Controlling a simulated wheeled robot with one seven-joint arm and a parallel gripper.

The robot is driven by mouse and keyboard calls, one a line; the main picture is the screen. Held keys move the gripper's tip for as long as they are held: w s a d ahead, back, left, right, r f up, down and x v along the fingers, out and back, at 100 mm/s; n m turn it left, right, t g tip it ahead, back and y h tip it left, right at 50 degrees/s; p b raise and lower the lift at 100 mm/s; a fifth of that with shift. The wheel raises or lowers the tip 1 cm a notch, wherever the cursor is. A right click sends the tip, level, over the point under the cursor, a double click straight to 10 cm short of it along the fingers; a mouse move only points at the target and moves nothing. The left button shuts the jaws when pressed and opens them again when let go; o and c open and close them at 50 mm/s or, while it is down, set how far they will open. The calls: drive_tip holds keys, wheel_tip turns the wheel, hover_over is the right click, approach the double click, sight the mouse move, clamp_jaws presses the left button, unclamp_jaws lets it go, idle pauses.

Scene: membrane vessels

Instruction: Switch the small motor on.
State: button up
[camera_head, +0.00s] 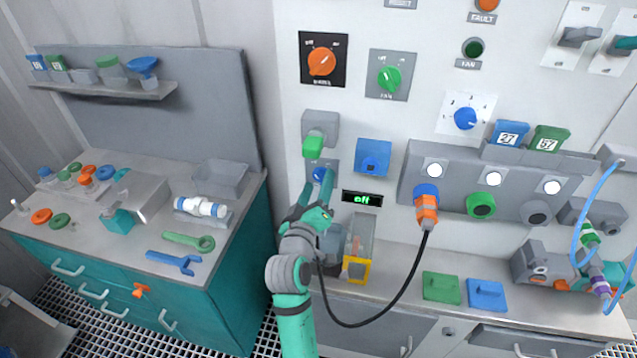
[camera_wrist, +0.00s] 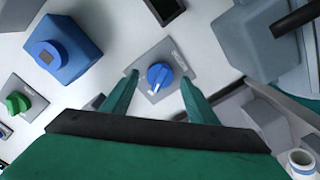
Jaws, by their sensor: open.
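A small blue knob (camera_head: 320,173) with a pale pointer sits on a grey plate on the wall panel. It also shows in the wrist view, as a blue knob (camera_wrist: 159,76) on its grey plate (camera_wrist: 180,62). My gripper (camera_head: 316,188) is open in front of this knob. In the wrist view my gripper (camera_wrist: 157,94) has one finger on each side of the knob, with gaps visible. A small black display (camera_head: 362,198) beside the knob reads "off" in green. My arm hides part of the plate, and the label is too small to read.
A green-handled grey box (camera_head: 317,132) is just above the knob, and a blue box (camera_head: 373,156) is to its right. A black cable (camera_head: 398,295) hangs from an orange plug (camera_head: 427,208). A clear case with a yellow frame (camera_head: 357,269) stands on the counter below.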

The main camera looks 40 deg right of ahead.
drive_tip(key=shift+w+d, duration=0.4)
drive_tip(key=shift+d, duration=0.1)
drive_tip(key=c, duration=1.1)
drive_tip(key=shift+o, duration=0.2)
drive_tip(key=m, duration=0.4)
drive_tip(key=shift+w+a+m, duration=0.15)
drive_tip(key=shift+m, duration=0.15)
drive_tip(key=m, duration=0.4)
drive_tip(key=shift+m, duration=1.6)
